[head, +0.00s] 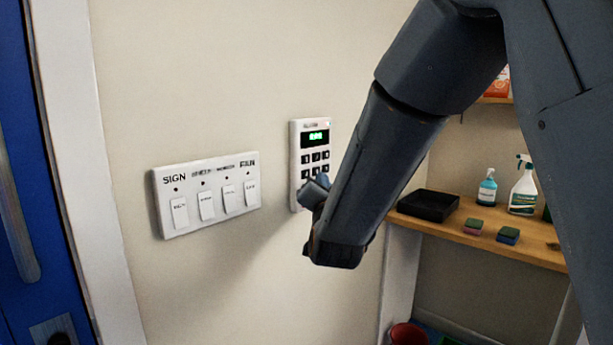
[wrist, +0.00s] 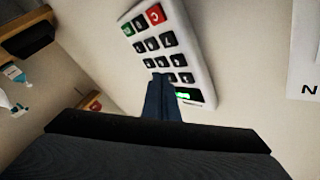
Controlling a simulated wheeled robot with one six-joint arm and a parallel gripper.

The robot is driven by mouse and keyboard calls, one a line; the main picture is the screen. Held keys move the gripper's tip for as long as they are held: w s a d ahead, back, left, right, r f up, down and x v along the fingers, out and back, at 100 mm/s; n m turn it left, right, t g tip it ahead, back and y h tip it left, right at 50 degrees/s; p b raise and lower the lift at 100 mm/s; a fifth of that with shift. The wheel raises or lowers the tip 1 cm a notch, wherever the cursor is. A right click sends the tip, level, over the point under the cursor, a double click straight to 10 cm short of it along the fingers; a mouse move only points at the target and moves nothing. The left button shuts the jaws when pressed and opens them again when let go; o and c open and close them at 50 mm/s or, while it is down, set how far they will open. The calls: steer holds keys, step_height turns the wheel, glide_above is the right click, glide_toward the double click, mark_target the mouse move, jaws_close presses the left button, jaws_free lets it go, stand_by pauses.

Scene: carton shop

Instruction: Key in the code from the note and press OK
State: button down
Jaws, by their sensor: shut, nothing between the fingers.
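The white keypad (head: 296,165) is mounted on the wall, with black keys and a small green-lit display (head: 316,136) whose characters are too small to read surely. In the wrist view the keypad (wrist: 201,55) appears turned over, with its green key (wrist: 139,23) and red key (wrist: 156,15) at the top and its display (wrist: 187,96) at the bottom. My gripper (wrist: 161,78) is shut and empty, its tips in front of the keys near the display end. Whether they touch a key I cannot tell. My arm hides the keypad's lower right in the head view. No note is visible.
A white panel with several labelled switches (head: 206,163) is on the wall left of the keypad. A blue door (head: 30,180) stands far left. At right, a wooden shelf (head: 460,236) holds a black tray (head: 428,206), bottles and sponges. The wall below the keypad is clear.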

steer(key=s+d, duration=0.2)
steer(key=shift+d, duration=0.3)
steer(key=shift+f, duration=0.1)
stand_by(2.3)
steer(key=s+d+f+n+g, duration=0.1)
steer(key=s+d+f+g, duration=0.2)
steer(key=f, duration=0.3)
steer(key=s+d+f+n+g+h, duration=0.1)
steer(key=s+d+f+g, duration=0.15)
steer(key=f, duration=0.25)
steer(key=s+d+f+n+g, duration=0.2)
steer(key=d+f+g, duration=0.2)
steer(key=f, duration=0.2)
steer(key=s+d+f+g, duration=0.3)
steer(key=s, duration=0.4)
steer(key=s+d+f+n+g+h, duration=0.1)
steer(key=s+d+f+g, duration=0.2)
steer(key=s, duration=0.5)
steer(key=s+d+f+n+g, duration=0.1)
steer(key=s+d+f+g, duration=0.1)
steer(key=s, duration=0.6)
steer(key=shift+d+f+g, duration=0.4)
steer(key=shift+d+g, duration=0.25)
steer(key=shift+d, duration=0.15)
